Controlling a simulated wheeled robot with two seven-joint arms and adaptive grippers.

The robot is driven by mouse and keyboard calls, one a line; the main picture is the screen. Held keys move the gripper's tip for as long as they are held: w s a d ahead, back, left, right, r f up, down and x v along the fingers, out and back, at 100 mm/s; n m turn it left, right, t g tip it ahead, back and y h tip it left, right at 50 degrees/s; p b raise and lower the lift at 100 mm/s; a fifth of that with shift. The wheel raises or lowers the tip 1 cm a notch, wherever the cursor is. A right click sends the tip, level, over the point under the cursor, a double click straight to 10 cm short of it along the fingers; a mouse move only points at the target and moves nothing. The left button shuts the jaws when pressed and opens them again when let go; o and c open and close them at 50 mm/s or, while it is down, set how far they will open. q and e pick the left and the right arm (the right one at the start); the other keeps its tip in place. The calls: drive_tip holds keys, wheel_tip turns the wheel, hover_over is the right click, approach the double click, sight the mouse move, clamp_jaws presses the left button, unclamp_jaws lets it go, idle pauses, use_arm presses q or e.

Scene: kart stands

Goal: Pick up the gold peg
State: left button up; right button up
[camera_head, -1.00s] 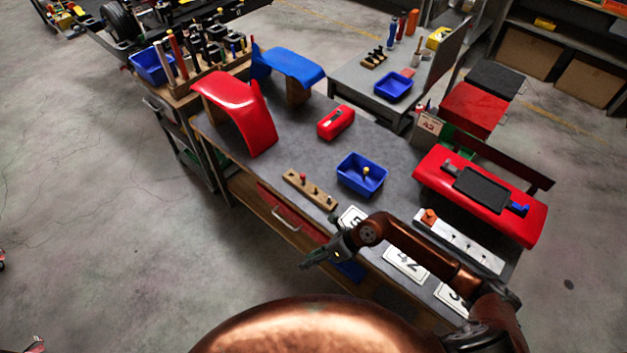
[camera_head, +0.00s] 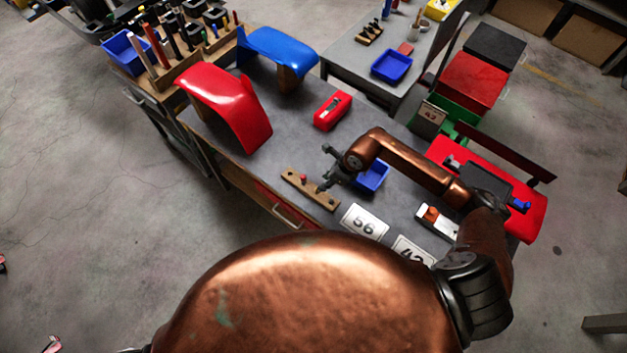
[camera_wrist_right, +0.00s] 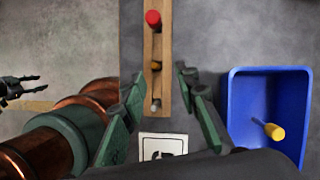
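In the right wrist view a wooden rack (camera_wrist_right: 165,35) holds a red peg (camera_wrist_right: 153,18), a gold-brown peg (camera_wrist_right: 155,65) and a pale silver peg (camera_wrist_right: 155,105) in a row. A yellow-topped peg (camera_wrist_right: 275,131) leans in the blue bin (camera_wrist_right: 237,110). My right gripper (camera_wrist_right: 160,78) is open and empty above the rack, its fingers either side of the gold-brown peg's line. In the head view the right gripper (camera_head: 324,170) hides part of the rack (camera_head: 297,187). My left gripper (camera_wrist_right: 20,90) shows at the wrist view's left edge, fingers apart and empty.
The blue bin (camera_head: 375,178) stands close to the right of the rack, partly behind my arm. A red case (camera_head: 333,110) and red fender (camera_head: 225,105) lie farther back. Number cards (camera_head: 364,222) lie near the front edge. The grey tabletop behind the rack is clear.

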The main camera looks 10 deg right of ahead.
sight(317, 191)
drive_tip(key=shift+x, duration=0.9)
drive_tip(key=x, duration=0.1)
drive_tip(key=p+x, duration=0.1)
drive_tip(key=x, duration=0.2)
drive_tip(key=shift+s+a+f+p, duration=0.2)
drive_tip(key=shift+s+a+p, duration=0.1)
drive_tip(key=shift+a, duration=0.15)
drive_tip(key=shift+w+a+f, duration=0.1)
drive_tip(key=shift+f, duration=0.4)
drive_tip(key=shift+c, duration=0.6)
clamp_jaws()
